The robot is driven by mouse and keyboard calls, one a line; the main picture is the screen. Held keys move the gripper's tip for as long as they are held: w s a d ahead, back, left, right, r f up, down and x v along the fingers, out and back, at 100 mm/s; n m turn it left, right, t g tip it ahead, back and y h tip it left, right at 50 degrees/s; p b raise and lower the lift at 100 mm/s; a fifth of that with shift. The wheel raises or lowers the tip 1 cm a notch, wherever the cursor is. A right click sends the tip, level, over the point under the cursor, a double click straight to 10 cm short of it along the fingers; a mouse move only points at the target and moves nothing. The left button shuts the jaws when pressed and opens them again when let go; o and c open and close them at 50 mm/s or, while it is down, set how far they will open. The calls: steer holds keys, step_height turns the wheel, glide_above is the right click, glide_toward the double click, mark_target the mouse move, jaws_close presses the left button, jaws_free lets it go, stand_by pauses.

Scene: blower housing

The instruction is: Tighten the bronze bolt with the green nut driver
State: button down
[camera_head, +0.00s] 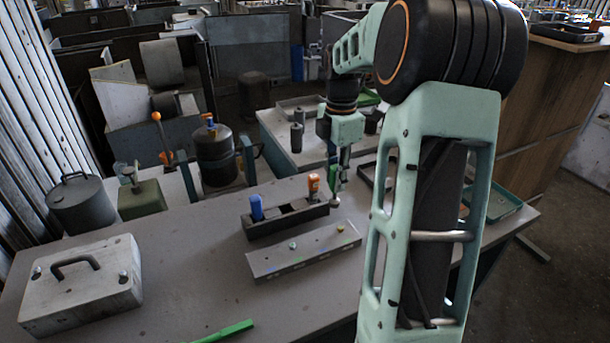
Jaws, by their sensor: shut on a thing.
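My gripper (337,193) points down at the right end of the tool rack, seen small and partly side-on. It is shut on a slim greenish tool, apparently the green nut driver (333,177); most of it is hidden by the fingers. A long grey block (277,264) lies in front of the rack. A yellowish bolt head (340,228) stands at its right end and a teal one (293,245) near its middle. The yellowish one may be the bronze bolt; it is too small to be sure. The gripper is above and behind it, apart from it.
The dark tool rack (290,221) holds a blue-handled tool (256,207) and an orange-handled tool (314,184). A white case (95,292) and a green bar (226,331) lie at the front. A dark cylinder (213,158) stands behind.

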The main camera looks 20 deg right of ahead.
mark_target(334, 202)
step_height(334, 202, down, 6)
steer(key=s+d+b, duration=0.1)
steer(key=s+b, duration=0.1)
steer(key=b, duration=0.3)
steer(key=shift+d+r, duration=0.15)
stand_by(0.5)
steer(key=shift+f, duration=0.3)
steer(key=shift+p, duration=0.35)
